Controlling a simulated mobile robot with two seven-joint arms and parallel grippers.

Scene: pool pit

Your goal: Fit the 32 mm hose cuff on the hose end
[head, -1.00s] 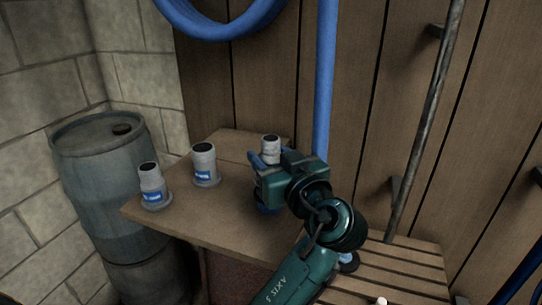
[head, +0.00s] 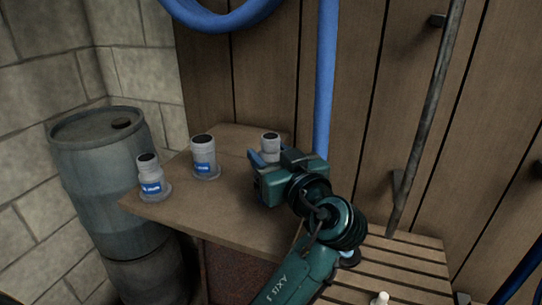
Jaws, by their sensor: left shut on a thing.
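Three grey cuffs with dark open tops show on a brown table (head: 225,217). The left cuff (head: 150,175) and the middle cuff (head: 204,158) stand upright on flanges, with blue and white labels too small to read. The third cuff (head: 270,142) shows only its top, between the fingers of my left gripper (head: 270,157). The gripper is shut on this cuff and hides its lower part. I cannot tell whether the cuff touches the table. A blue hose (head: 327,75) hangs down the wooden wall behind the gripper. Its lower part is hidden by my arm.
A blue-grey barrel (head: 105,180) stands left of the table. A slatted bench (head: 395,265) lies at the lower right. A dark pole (head: 432,120) runs along the plank wall. A coiled blue hose (head: 222,22) hangs at the top. The table's front middle is clear.

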